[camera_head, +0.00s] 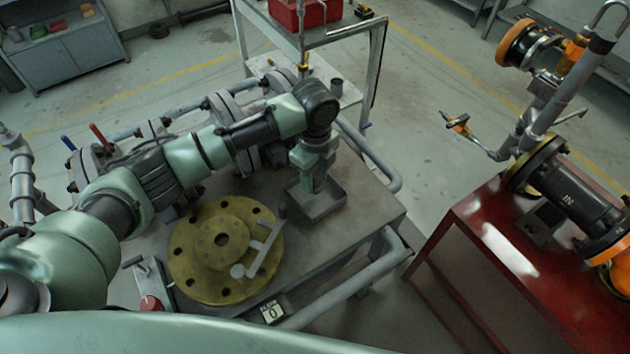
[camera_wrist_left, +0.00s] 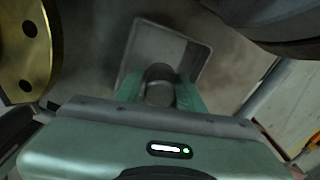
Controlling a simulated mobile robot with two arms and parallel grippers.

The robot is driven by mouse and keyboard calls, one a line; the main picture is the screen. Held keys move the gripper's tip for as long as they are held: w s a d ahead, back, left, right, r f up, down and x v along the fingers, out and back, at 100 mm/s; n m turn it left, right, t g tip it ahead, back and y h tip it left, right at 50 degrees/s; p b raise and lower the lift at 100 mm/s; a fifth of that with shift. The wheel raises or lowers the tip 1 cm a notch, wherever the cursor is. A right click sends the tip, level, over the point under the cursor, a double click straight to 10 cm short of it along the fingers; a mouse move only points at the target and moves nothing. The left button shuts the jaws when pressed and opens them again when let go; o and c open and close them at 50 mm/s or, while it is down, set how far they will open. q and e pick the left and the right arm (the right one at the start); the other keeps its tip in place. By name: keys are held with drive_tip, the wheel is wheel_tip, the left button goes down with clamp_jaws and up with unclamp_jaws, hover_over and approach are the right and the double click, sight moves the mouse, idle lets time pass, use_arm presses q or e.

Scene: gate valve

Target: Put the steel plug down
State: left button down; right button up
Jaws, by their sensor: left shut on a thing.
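My left gripper (camera_head: 313,182) points down at a small grey tray (camera_head: 327,210) on the grey workbench. In the left wrist view, the two green fingers (camera_wrist_left: 160,92) are shut on the steel plug (camera_wrist_left: 160,73), a dark grey round piece. The plug is over the tray (camera_wrist_left: 190,50), inside its outline as seen from the wrist. I cannot tell whether it touches the tray floor. In the head view the plug is mostly hidden by the fingers. My right gripper is not in view.
A yellow flange (camera_head: 195,265) with a grey tool on it lies left of the tray. A device with a red knob (camera_head: 150,303) and a small display (camera_head: 272,312) are near the front. Pipework stands behind my arm. A red bench (camera_head: 480,235) holds a valve assembly at right.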

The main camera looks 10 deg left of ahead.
sight(315, 174)
use_arm(q)
drive_tip(key=shift+f, duration=1.1)
drive_tip(key=shift+f, duration=0.1)
drive_tip(key=c, duration=0.9)
unclamp_jaws()
drive_tip(key=shift+o, duration=0.2)
wheel_tip(315, 174, up, 12)
drive_tip(key=shift+r+b, duration=0.1)
drive_tip(key=shift+b, duration=0.4)
drive_tip(key=shift+s, duration=0.1)
